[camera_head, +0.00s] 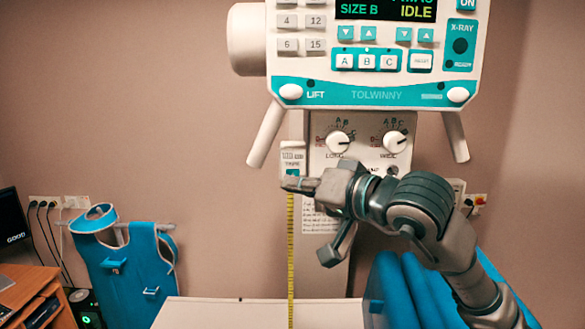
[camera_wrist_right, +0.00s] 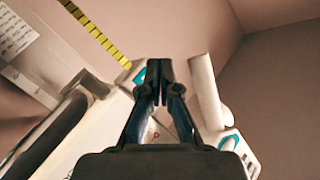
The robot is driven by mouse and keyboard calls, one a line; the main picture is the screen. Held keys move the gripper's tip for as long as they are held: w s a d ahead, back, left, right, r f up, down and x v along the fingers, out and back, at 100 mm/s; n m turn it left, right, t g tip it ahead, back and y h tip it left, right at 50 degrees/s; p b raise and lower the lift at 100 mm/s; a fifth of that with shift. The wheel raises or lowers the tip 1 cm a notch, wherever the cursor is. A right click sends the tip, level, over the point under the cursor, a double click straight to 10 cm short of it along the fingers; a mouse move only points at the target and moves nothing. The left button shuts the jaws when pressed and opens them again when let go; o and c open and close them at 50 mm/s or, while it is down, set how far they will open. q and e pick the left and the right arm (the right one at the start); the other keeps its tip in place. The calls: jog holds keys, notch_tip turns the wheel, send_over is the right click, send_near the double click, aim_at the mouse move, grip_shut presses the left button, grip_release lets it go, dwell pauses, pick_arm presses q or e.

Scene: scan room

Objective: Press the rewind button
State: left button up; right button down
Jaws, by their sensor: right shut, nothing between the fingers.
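The tape unit (camera_head: 292,157) is a small white housing marked with small text, hanging under the left side of the console. A teal patch, which looks like its button (camera_head: 292,172), shows at its lower part. A yellow measuring tape (camera_head: 291,240) hangs straight down from it. My right gripper (camera_head: 290,184) is shut and empty, its tips at the housing's lower end, just below the teal patch; I cannot tell whether they touch. In the right wrist view the shut fingertips (camera_wrist_right: 160,66) are beside the housing's teal part (camera_wrist_right: 139,76). My left gripper is not in view.
The X-ray console (camera_head: 385,94) has handles on both sides, the left handle (camera_head: 267,133) close to the tape unit. A white table (camera_head: 220,313) lies below. A teal apron (camera_head: 130,265) hangs at left.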

jog(key=shift+w, duration=0.45)
jog(key=shift+w+p, duration=0.1)
jog(key=shift+p, duration=0.25)
dwell(0.9)
jog(key=shift+w+r+p, duration=0.1)
jog(key=shift+w+p, duration=0.15)
jog(key=shift+p, duration=0.05)
